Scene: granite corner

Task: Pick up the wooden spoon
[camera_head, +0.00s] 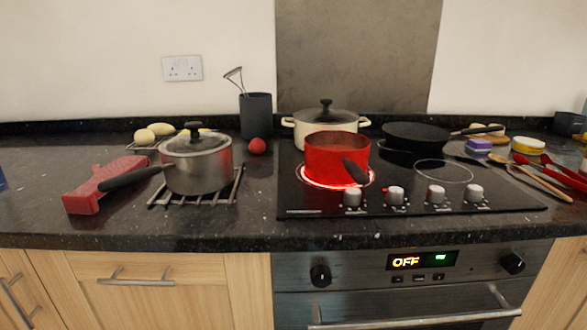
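A long wooden utensil (546,184), which looks like the wooden spoon, lies on the dark granite counter to the right of the hob. It lies slantwise, with its near end toward the counter's front edge. Red utensils (563,171) lie just to its right, close beside it. Neither of my grippers shows in the head view.
A black hob (300,206) carries a red pot (330,153) on a glowing ring, a cream lidded pot (326,116) and a black frying pan (415,136). A steel saucepan (200,171) stands on a rack at left. A yellow-and-white tub (527,146) sits behind the spoon.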

